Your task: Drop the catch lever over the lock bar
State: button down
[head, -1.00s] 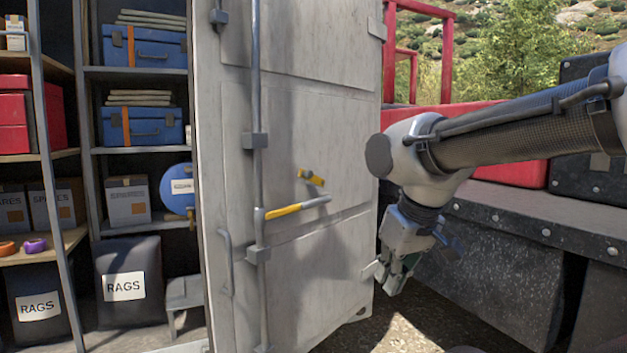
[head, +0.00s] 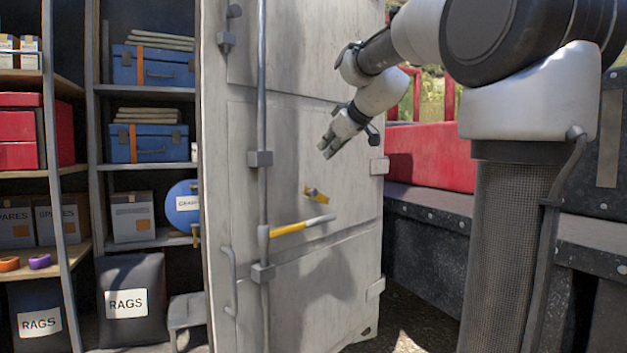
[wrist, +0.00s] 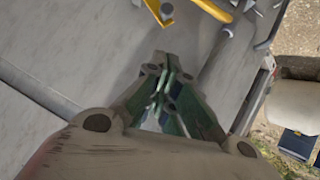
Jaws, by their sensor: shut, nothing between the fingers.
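The catch lever (head: 318,196) is a short yellow piece with a grey pivot on the grey door. It sits just above the outer end of the lock bar (head: 290,228), a yellow and grey handle reaching right from the vertical rod. A gap shows between them in the head view. My gripper (head: 327,150) is shut and empty, up and slightly right of the catch lever, pointing down-left. In the wrist view, my shut fingertips (wrist: 160,62) are in the middle. Yellow parts show at the top edge there, cut off, so I cannot tell which is which.
The grey door (head: 300,130) stands open, with a vertical rod (head: 262,100) and a lower grab handle (head: 229,280). Shelves with blue cases (head: 150,143) and a rags bag (head: 130,300) are at left. A red and black truck bed (head: 430,160) is at right.

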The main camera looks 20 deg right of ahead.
jog(key=shift+w+f+n, duration=0.1)
jog(key=shift+n, duration=0.3)
send_near(306, 188)
jog(key=w+a+r, duration=0.1)
jog(key=w+a, duration=0.1)
jog(key=w, duration=0.2)
jog(key=shift+w+d+f, duration=0.1)
jog(key=shift+d+f, duration=0.3)
jog(key=shift+f, duration=0.4)
jog(key=shift+w+d+f, duration=0.1)
jog(key=shift+d+f, duration=0.25)
jog(key=shift+f, duration=0.4)
jog(key=shift+f, duration=0.1)
jog(key=shift+s+a+f+h, duration=0.15)
jog(key=shift+a+f+h, duration=0.1)
jog(key=shift+f+h, duration=0.1)
